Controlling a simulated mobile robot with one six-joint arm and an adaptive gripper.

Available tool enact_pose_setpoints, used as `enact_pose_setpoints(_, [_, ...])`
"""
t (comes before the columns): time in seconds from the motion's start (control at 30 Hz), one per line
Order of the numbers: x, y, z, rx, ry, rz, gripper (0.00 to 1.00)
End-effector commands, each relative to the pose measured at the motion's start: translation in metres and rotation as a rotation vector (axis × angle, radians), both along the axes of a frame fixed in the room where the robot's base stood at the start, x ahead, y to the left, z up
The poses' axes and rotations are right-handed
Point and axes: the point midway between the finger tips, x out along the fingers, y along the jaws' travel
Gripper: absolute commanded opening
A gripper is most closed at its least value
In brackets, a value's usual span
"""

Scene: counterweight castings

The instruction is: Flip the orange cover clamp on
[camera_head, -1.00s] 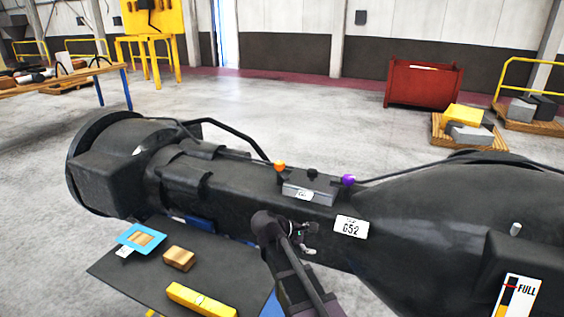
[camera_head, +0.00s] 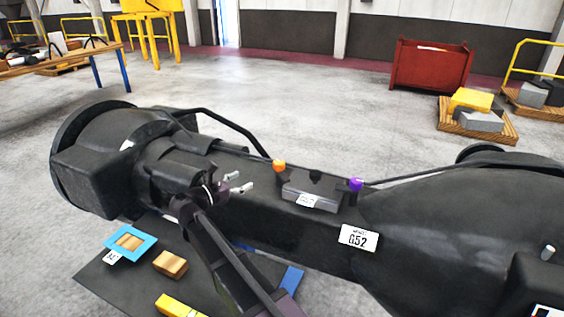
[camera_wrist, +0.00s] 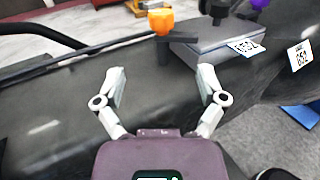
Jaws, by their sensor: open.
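The orange cover clamp (camera_head: 279,165) is a small orange knob on a dark stem at the left end of a small grey box (camera_head: 311,193) on the black casting. In the wrist view the orange knob (camera_wrist: 161,21) stands upright beyond my fingertips, near the top middle. My gripper (camera_head: 240,183) is open and empty over the casting, to the left of the orange clamp and apart from it. In the wrist view my gripper (camera_wrist: 160,82) has its two fingers spread, with the dark casting surface between them.
A black knob (camera_head: 314,175) and a purple knob (camera_head: 356,184) stand along the same box. The casting has a "G52" label (camera_head: 359,238). A black hose crosses behind.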

Motion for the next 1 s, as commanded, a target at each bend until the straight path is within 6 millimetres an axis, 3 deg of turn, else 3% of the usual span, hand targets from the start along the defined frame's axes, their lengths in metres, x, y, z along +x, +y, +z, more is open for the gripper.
enact_pose_setpoints(0.57, [0.01, -0.015, 0.0, 0.003, 0.0, -0.01, 0.9])
enact_pose_setpoints(1.0, [0.049, -0.057, -0.001, 0.003, 0.0, -0.011, 0.9])
